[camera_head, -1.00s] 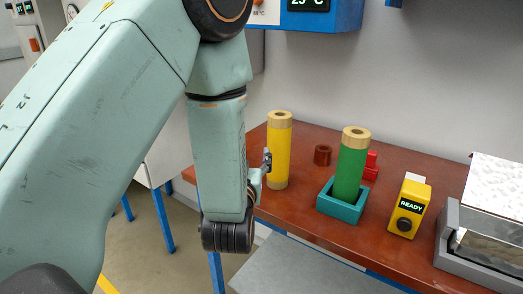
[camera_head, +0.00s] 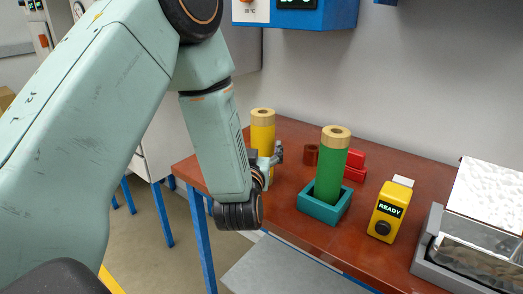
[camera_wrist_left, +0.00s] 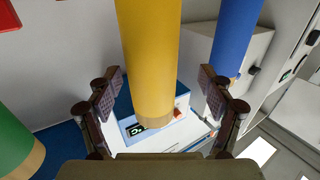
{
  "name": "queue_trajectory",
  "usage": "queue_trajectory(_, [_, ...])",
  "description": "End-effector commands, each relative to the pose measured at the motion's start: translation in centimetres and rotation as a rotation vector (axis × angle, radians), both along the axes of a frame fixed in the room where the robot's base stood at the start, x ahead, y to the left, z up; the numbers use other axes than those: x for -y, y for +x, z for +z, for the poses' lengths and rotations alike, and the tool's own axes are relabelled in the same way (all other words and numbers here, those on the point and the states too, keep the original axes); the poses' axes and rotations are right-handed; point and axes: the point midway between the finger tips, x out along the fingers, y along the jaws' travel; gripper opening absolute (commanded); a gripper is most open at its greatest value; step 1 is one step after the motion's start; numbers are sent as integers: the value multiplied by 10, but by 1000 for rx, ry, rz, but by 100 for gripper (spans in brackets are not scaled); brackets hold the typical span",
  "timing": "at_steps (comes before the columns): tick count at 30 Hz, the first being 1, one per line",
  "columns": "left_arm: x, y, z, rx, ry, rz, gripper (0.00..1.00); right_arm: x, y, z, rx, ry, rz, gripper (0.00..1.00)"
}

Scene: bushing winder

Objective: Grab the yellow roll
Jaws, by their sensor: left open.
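The yellow roll (camera_head: 262,131) stands upright near the left end of the red-brown table, with a tan top end. My left gripper (camera_head: 270,160) is in front of it and hides its lower part. In the left wrist view the yellow roll (camera_wrist_left: 150,60) runs between the two open fingers of the left gripper (camera_wrist_left: 160,100). The fingers stand apart on either side of it, with gaps showing. My right gripper is not in view.
A green roll (camera_head: 331,168) stands in a teal square holder (camera_head: 318,214). A small brown ring (camera_head: 311,154) and a red block (camera_head: 355,160) lie behind. A yellow READY box (camera_head: 386,212) stands right. A blue roll (camera_wrist_left: 237,40) shows beside the right finger.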

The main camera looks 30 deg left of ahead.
Motion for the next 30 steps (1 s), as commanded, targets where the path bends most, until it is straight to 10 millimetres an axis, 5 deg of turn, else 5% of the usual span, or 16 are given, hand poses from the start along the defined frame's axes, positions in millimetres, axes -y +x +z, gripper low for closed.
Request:
queue_trajectory(7, [-12, 31, -2, 2, 1, 0, 80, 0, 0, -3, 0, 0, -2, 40])
queue_trajectory(16, [-12, 36, -1, 0, 1, -2, 80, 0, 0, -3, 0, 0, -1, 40])
queue_trajectory(30, [-10, 36, -2, 0, 1, -2, 40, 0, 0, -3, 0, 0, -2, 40])
